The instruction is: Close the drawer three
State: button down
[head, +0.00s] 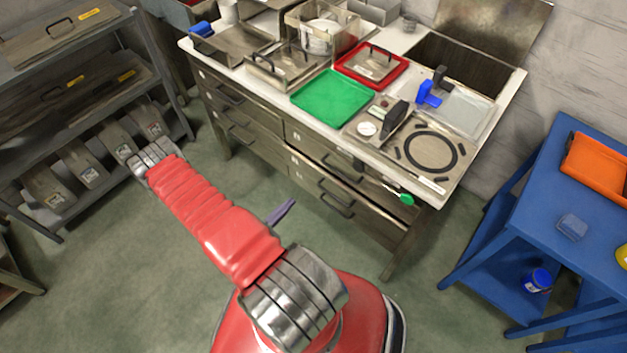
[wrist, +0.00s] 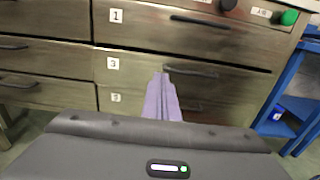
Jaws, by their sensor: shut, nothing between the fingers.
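A metal drawer cabinet under a white worktop (head: 445,192) stands ahead, with drawers in columns. In the wrist view, the right column has stacked fronts with small number labels. The top one (wrist: 145,20) reads 1. The middle front (wrist: 235,85) has a bar handle and a blurred label. My gripper (wrist: 160,82), with purple fingers, is shut and empty in front of these fronts. It also shows in the head view (head: 281,212), apart from the cabinet.
A blue table (head: 545,185) stands to the right and grey shelving (head: 165,75) to the left. The worktop holds a green tray (head: 331,97), a red tray (head: 372,64) and other items. Green floor (head: 150,270) lies clear around my arm.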

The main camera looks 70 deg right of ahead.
aim_at(320, 173)
jog(key=shift+d, duration=0.15)
jog(key=shift+x, duration=6.85)
jog(key=shift+s, duration=0.1)
jog(key=shift+d, duration=0.1)
jog(key=shift+x, duration=0.75)
jog(key=shift+s+d, duration=0.25)
jog(key=shift+d, duration=0.25)
jog(key=shift+r, duration=0.1)
